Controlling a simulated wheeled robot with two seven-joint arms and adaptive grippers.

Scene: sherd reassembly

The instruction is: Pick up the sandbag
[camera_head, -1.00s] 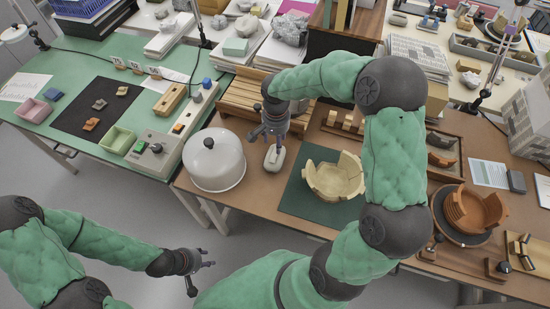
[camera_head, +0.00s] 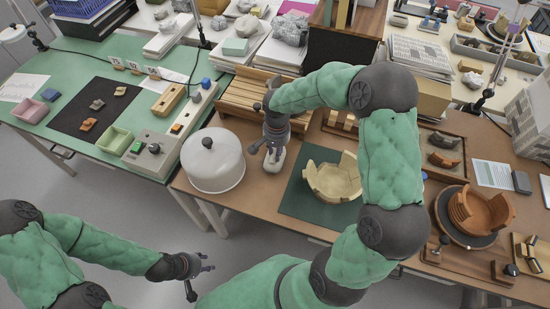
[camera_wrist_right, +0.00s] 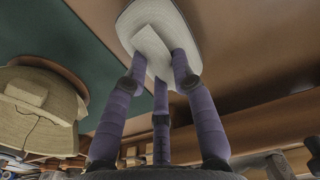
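The sandbag (camera_head: 277,163) is a small pale grey-white rounded pad on the brown table, right of the white dome. In the right wrist view the sandbag (camera_wrist_right: 133,22) shows a raised rectangular tab at its middle. My right gripper (camera_head: 273,152) points down over it and hides part of it. In the wrist view its purple fingers (camera_wrist_right: 160,62) reach down on both sides of the tab, at or very near it; whether they press on it I cannot tell. My left gripper (camera_head: 207,262) is open and empty, low over the floor in front of the tables.
The white dome (camera_head: 213,160) with a black knob stands close left of the sandbag. A pale partly assembled bowl (camera_head: 333,180) sits on a dark green mat (camera_head: 297,203) to the right. A slatted wooden rack (camera_head: 245,97) is behind. An orange sherd bowl (camera_head: 482,211) stands far right.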

